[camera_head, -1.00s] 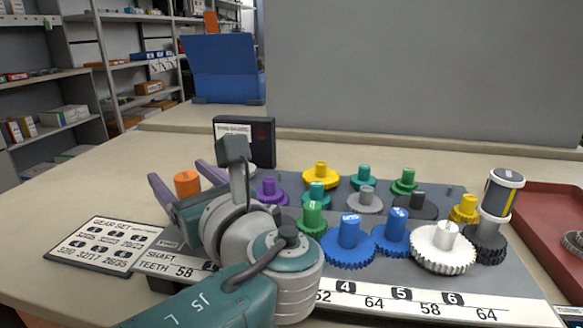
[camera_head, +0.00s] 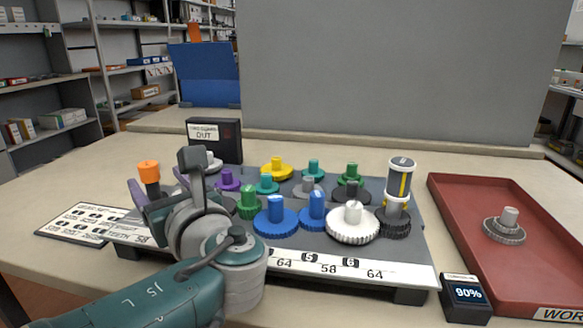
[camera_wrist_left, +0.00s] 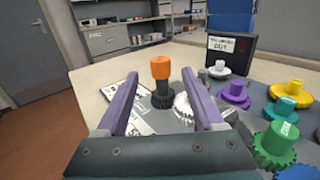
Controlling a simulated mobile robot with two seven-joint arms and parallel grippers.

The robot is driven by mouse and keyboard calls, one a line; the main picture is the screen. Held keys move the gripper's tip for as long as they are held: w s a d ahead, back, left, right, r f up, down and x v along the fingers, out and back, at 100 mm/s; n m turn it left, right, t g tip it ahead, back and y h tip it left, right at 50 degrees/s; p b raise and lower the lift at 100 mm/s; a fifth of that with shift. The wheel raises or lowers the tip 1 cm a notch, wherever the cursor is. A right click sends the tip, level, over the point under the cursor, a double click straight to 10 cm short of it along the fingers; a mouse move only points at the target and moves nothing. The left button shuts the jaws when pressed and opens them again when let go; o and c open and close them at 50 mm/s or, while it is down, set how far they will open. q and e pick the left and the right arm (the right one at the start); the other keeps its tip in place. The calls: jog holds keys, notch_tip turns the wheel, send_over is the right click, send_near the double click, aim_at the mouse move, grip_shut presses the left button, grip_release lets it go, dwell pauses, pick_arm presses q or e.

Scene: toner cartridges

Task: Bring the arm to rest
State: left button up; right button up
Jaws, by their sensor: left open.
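My left gripper (camera_head: 158,186) is at the left end of the gear board, its two purple fingers apart with nothing gripped. In the left wrist view the open fingers (camera_wrist_left: 160,82) point toward an orange-topped post on a dark gear (camera_wrist_left: 160,68), which shows between them and beyond their tips. The orange top (camera_head: 148,169) stands upright just behind the fingers in the head view. A white gear (camera_wrist_left: 184,108) sits beside it, partly hidden by the right finger. My left arm covers the board's front left part. My right gripper is not in view.
The gear board (camera_head: 418,262) carries several coloured gears and a tall grey-and-yellow cylinder (camera_head: 400,180). A black box (camera_head: 228,140) stands behind it. A red tray (camera_head: 455,225) with a grey gear (camera_head: 505,226) and a small display (camera_head: 465,298) lie right. A label card (camera_head: 75,222) lies left.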

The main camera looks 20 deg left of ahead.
pick_arm(q)
jog(key=shift+s, duration=0.1)
jog(key=s+d+n+g+h+p, duration=0.4)
jog(key=s+n+h+p, duration=0.4)
jog(key=s+n+p, duration=0.45)
jog(key=s+d+r+n+h+p, duration=0.8)
jog(key=s+d+r+n, duration=0.15)
jog(key=d+r, duration=0.25)
notch_tip(320, 180, up, 37)
jog(key=p, duration=3.7)
jog(key=shift+s+d+r+m, duration=0.2)
jog(key=shift+s+d+m, duration=0.05)
jog(key=shift+s+m, duration=0.15)
